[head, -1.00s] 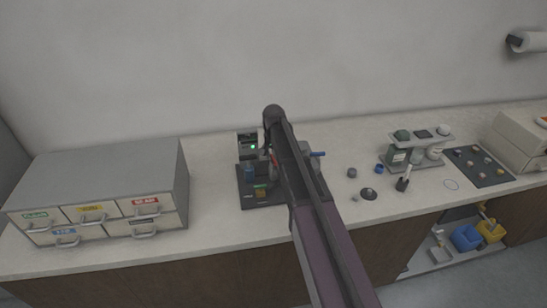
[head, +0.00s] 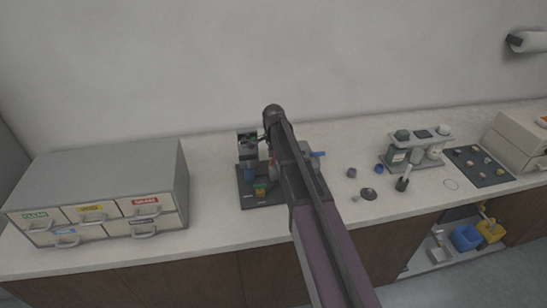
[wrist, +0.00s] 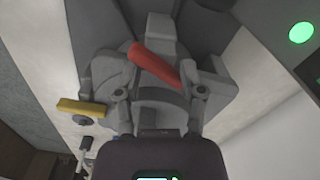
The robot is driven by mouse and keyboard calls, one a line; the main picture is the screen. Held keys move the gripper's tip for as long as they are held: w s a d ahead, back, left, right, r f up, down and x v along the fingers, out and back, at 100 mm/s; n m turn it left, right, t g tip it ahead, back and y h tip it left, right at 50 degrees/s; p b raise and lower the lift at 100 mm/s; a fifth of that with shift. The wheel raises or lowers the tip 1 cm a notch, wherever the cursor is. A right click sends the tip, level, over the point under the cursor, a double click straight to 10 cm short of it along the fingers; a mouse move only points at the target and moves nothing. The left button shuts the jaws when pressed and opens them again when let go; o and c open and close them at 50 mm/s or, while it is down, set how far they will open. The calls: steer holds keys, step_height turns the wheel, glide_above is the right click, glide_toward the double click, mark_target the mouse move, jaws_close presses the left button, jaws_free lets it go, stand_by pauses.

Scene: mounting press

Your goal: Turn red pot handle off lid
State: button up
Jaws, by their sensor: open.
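The red pot handle (wrist: 153,65) shows in the wrist view as a slanted red bar across the round grey lid (wrist: 160,98) of the press. My gripper (wrist: 160,82) is open, with one finger on each side of the lid area. The handle's lower right end is close to the right finger; I cannot tell whether they touch. In the head view my arm covers most of the press, and only a sliver of red shows beside it. The gripper's fingers cannot be made out there.
A yellow handle (wrist: 82,107) sticks out at the left in the wrist view. A green light (wrist: 300,33) is on a grey housing at the right. The drawer cabinet (head: 100,190) stands left of the press. Small parts and a bottle rack (head: 418,150) stand right.

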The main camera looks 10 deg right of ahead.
mark_target(273, 158)
steer(key=shift+m, duration=1)
steer(key=shift+r+p, duration=0.35)
steer(key=shift+r, duration=0.05)
step_height(273, 158, up, 13)
steer(key=p, duration=1.3)
steer(key=s+f+n+b, duration=0.5)
steer(key=s+f+b, duration=0.1)
steer(key=s, duration=0.2)
steer(key=s+f+n+b, duration=0.5)
steer(key=s+f+b, duration=0.1)
steer(key=s, duration=0.2)
steer(key=s+f+n+b, duration=0.5)
steer(key=s+f+b, duration=0.2)
steer(key=s, duration=0.1)
steer(key=shift+s+a, duration=0.2)
steer(key=shift+s, duration=0.1)
steer(key=shift+s+f+n+b, duration=0.55)
steer(key=shift+s+f+n, duration=0.05)
steer(key=shift+s, duration=0.25)
